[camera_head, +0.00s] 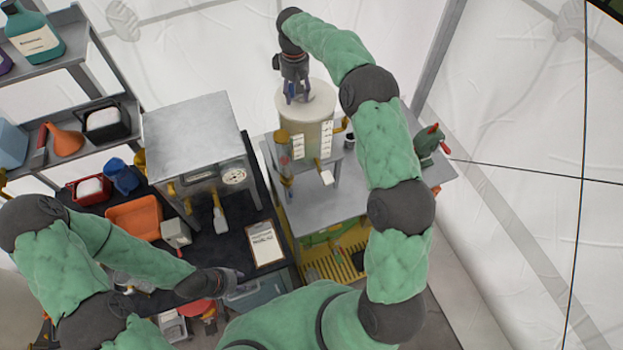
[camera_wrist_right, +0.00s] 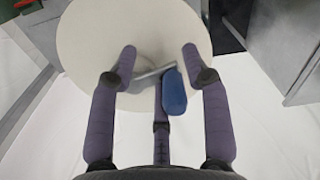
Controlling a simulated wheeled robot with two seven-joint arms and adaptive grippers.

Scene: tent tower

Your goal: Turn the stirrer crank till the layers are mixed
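A pale cylindrical tank (camera_head: 310,135) with a round white lid (camera_head: 317,97) stands on a grey bench at the back. In the right wrist view the lid (camera_wrist_right: 100,35) fills the upper part. A stirrer crank has a grey metal arm (camera_wrist_right: 150,76) and a blue handle (camera_wrist_right: 174,92). My right gripper (camera_head: 297,98) is over the lid, pointing down. In its wrist view its fingers (camera_wrist_right: 159,58) are spread, with the blue handle between them; contact cannot be told. The tank's layers cannot be made out. My left gripper (camera_head: 232,278) is far from the tank, low in the view; its opening is unclear.
A grey metal box (camera_head: 195,135) stands left of the tank on a dark bench. A clipboard (camera_head: 264,245) lies in front of it. Shelves (camera_head: 75,55) with bottles and bins are at the left. A small green device (camera_head: 428,143) stands right of the tank.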

